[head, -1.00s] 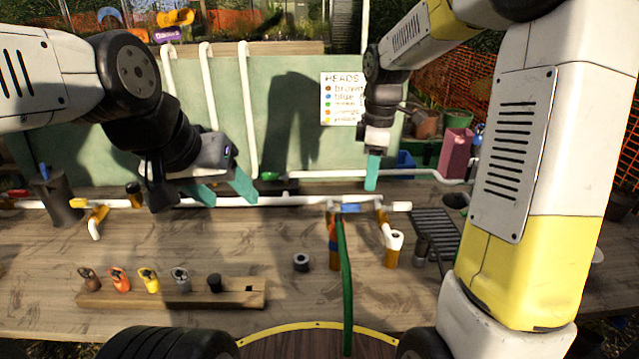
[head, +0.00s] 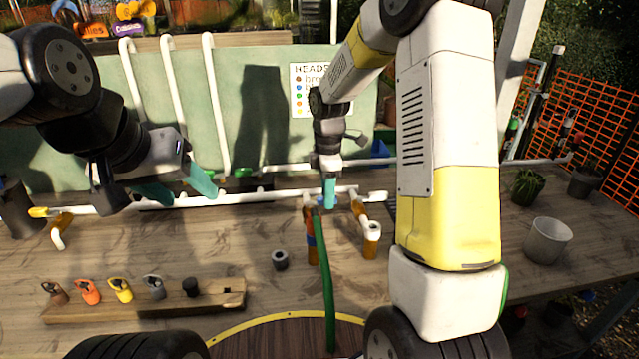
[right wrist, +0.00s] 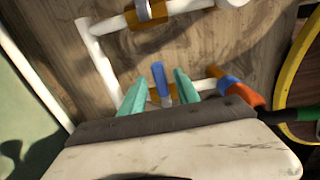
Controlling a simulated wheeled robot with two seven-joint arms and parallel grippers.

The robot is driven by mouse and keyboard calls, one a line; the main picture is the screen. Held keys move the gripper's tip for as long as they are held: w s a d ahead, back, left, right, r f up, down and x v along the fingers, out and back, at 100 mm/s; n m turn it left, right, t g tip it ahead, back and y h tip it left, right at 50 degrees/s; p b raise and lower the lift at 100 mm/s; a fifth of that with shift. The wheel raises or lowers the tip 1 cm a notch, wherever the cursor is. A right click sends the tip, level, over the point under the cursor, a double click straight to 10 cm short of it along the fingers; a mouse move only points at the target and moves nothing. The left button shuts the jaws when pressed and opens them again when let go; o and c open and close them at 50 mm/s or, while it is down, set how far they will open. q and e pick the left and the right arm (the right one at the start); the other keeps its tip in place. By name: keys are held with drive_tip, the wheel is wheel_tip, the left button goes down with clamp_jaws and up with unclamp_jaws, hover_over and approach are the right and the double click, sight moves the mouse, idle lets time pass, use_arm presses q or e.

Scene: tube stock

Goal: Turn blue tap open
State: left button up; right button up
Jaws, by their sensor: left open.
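The blue tap handle (right wrist: 160,82) shows in the right wrist view, standing between the two teal fingers of my right gripper (right wrist: 158,90). Gaps show on both sides of the handle, so the fingers are open around it and not visibly pressing on it. In the head view my right gripper (head: 329,193) is at the white pipe on the table and hides most of the tap. My left gripper (head: 178,190) is open and empty over the pipe at the left, away from the tap.
A green hose (head: 326,280) runs down from the pipe beside the tap. A white pipe outlet (head: 371,228) stands to its right. A wooden block (head: 215,299) with several coloured tap heads lies at front left. A loose grey ring (head: 280,259) lies on the table. A white pot (head: 548,241) stands at right.

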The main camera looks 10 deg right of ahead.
clamp_jaws()
idle(1.4)
